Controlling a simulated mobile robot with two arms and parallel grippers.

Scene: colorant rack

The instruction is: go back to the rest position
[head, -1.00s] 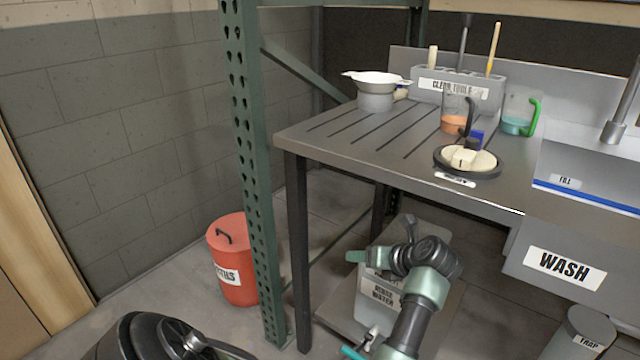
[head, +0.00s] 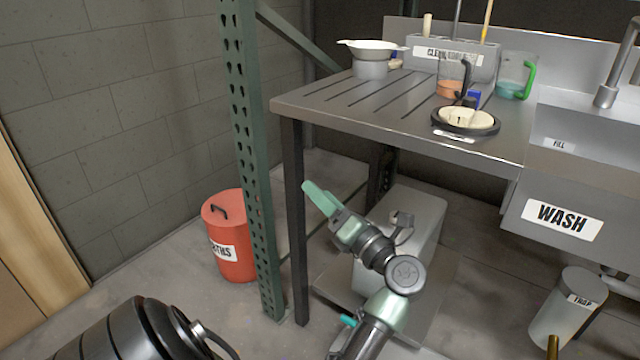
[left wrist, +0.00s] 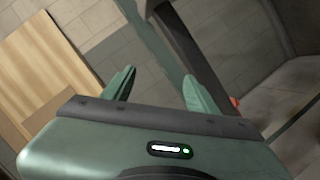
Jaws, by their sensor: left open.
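My left gripper (head: 318,197) is below the level of the counter top, beside the dark counter leg (head: 293,220) and in front of it in the head view. Its green fingers point up and to the left. In the left wrist view the left gripper (left wrist: 158,85) is open, with its two fingers apart and nothing between them. My left arm comes up from the bottom of the head view. My right gripper is in neither view.
The green perforated post (head: 250,160) stands left of my gripper, with an orange-red bin (head: 233,262) beyond it. A grey container (head: 425,215) is under the counter (head: 345,112). A sink marked WASH (head: 522,205) and a TRAP bin (head: 560,318) are at the right.

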